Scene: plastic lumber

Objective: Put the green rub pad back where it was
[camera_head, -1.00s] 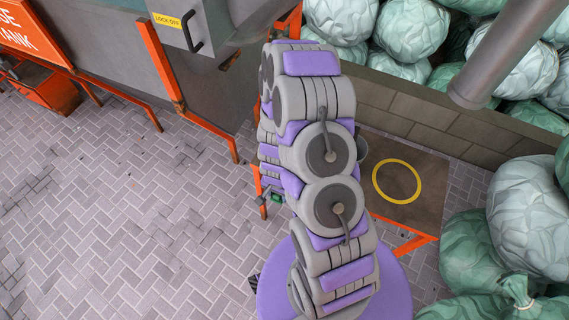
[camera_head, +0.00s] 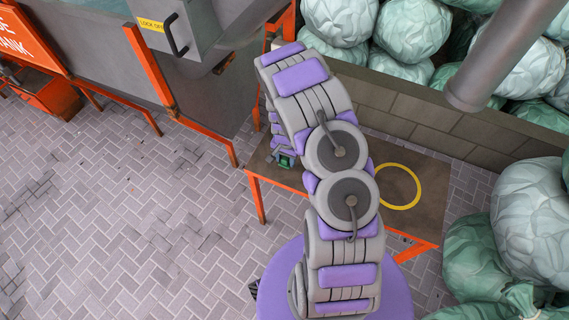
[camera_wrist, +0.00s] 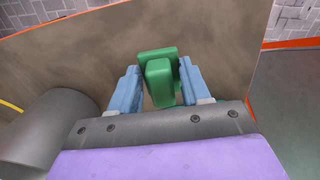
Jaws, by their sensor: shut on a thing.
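The green rub pad (camera_wrist: 158,82) is a green block with a wider green plate behind it in the wrist view. My gripper (camera_wrist: 160,86) is shut on it, with a blue finger on each side. In the head view the pad shows as a small green patch (camera_head: 286,160) at the left part of a brown bench top (camera_head: 425,215). My arm hides most of the gripper there. I cannot tell whether the pad touches the bench top. A yellow ring (camera_head: 378,187) is marked on the bench's right part.
The bench has an orange edge and legs (camera_head: 261,200). A low block wall (camera_head: 440,122) stands behind it, with pale green wrapped bales beyond. More bales (camera_head: 530,215) crowd the right. A grey machine (camera_head: 205,95) stands at the upper left. Paved floor (camera_head: 130,220) is open at left.

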